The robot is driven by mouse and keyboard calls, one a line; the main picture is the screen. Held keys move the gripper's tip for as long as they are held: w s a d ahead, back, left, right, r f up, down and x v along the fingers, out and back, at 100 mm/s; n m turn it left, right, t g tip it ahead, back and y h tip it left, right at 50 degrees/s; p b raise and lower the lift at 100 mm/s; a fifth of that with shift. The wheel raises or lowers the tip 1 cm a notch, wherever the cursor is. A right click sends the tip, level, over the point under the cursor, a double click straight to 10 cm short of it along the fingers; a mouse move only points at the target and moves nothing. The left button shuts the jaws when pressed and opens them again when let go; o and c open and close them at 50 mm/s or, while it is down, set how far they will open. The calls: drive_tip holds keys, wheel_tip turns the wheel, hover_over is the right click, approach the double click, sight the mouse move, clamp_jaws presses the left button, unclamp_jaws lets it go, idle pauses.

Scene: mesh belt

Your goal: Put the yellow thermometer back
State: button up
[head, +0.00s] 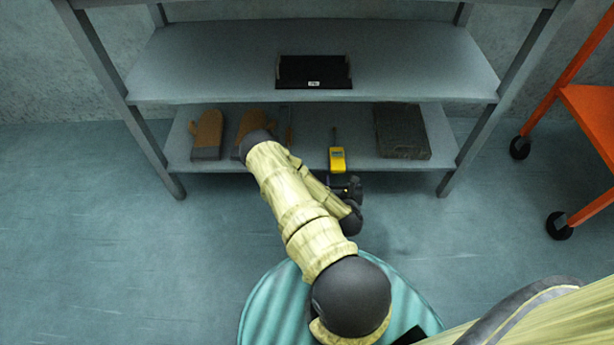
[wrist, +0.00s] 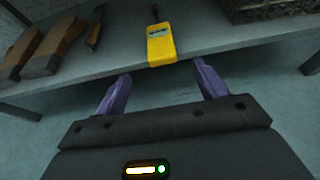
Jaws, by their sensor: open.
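The yellow thermometer (head: 337,158) lies on the lower shelf, its dark probe pointing to the back. It also shows in the wrist view (wrist: 161,45), with a small display on its body, near the shelf's front edge. My gripper (wrist: 158,85) is open and empty, its two purple fingers apart just in front of the shelf edge, with the thermometer ahead between them. In the head view my arm partly hides the gripper. A black holder (head: 313,72) with a small white label stands on the upper shelf and looks empty.
Brown gloves (head: 207,134) and a thin dark tool (head: 286,125) lie left of the thermometer on the lower shelf (head: 300,155). A dark box-like block (head: 402,132) lies to the right. The upper shelf (head: 420,65) is otherwise clear. An orange cart (head: 590,110) stands far right.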

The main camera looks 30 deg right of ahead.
drive_tip(key=w+a+r+m+g+y, duration=0.2)
drive_tip(key=w+a+r+m+g, duration=0.1)
drive_tip(key=a+r+m, duration=0.55)
drive_tip(key=w+a+r+m+g+y, duration=0.1)
drive_tip(key=w+a+r+m+g, duration=0.15)
drive_tip(key=a+r+m, duration=0.65)
drive_tip(key=s+a+r+m+g+y, duration=0.3)
drive_tip(key=s+a+r+m+y, duration=0.1)
drive_tip(key=s+a+r+m, duration=0.6)
wheel_tip(320, 180, up, 4)
drive_tip(key=shift+s+f+m, duration=0.25)
drive_tip(key=shift+s+m, duration=0.8)
drive_tip(key=shift+s, duration=0.15)
drive_tip(key=shift+r, duration=0.1)
wheel_tip(320, 180, up, 8)
drive_tip(key=p, duration=0.8)
